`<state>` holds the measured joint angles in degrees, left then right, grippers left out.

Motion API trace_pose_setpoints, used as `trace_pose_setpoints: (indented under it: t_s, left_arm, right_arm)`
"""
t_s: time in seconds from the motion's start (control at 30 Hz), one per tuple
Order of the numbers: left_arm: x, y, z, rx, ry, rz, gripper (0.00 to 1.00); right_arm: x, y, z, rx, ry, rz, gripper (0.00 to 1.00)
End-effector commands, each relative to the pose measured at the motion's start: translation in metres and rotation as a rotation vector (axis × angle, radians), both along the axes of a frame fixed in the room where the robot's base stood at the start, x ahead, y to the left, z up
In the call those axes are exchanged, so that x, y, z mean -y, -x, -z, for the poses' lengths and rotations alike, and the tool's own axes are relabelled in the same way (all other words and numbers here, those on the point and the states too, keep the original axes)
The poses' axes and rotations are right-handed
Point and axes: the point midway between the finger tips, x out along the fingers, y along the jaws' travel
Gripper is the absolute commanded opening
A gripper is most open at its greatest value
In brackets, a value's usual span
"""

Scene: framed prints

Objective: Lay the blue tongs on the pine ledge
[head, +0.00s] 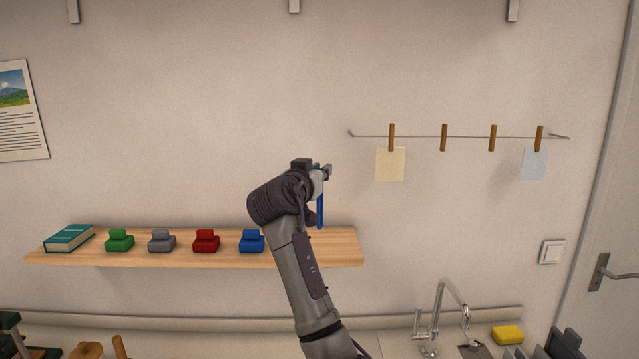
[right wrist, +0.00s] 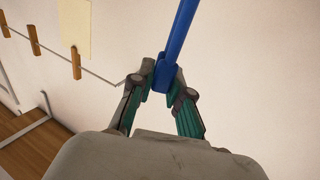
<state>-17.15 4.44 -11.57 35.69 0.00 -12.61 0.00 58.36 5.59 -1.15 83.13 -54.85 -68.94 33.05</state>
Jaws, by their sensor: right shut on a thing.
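The blue tongs (head: 320,211) hang down from my right gripper (head: 322,172) in the head view, in front of the wall and over the right part of the pine ledge (head: 343,246). In the right wrist view the tongs (right wrist: 181,30) show as a blue bar, with a blue block between the fingertips of my right gripper (right wrist: 162,80). The gripper is shut on them. My right arm hides part of the ledge. I cannot tell whether the tongs' lower end touches the ledge. My left gripper is not in view.
On the ledge stand a teal book (head: 68,238) and green (head: 119,240), grey (head: 162,240), red (head: 206,240) and blue (head: 251,241) blocky objects. The ledge's right end looks bare. A wire (head: 465,136) with wooden pegs and paper notes hangs at right, above a tap (head: 436,312).

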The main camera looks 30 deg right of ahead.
Motion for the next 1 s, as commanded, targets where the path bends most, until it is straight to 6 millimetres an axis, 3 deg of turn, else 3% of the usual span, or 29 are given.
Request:
trace_pose_setpoints:
  t_s: [0.17,0.43,0.83,0.87,1.0]
  left_arm:
    - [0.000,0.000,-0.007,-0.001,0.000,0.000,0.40]
    - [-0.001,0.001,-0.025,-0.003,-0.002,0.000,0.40]
    - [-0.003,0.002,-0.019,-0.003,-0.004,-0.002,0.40]
    - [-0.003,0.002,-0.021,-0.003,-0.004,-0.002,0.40]
    - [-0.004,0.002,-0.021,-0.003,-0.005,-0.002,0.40]
  right_arm:
    - [0.005,-0.009,0.009,-0.002,0.001,-0.001,0.00]
    - [0.006,-0.009,0.043,-0.001,0.002,0.000,0.00]
    - [0.005,-0.009,0.051,0.001,0.000,-0.001,0.00]
    - [0.005,-0.009,0.049,0.001,0.000,-0.001,0.22]
    - [0.005,-0.009,0.049,0.001,0.000,-0.001,0.42]
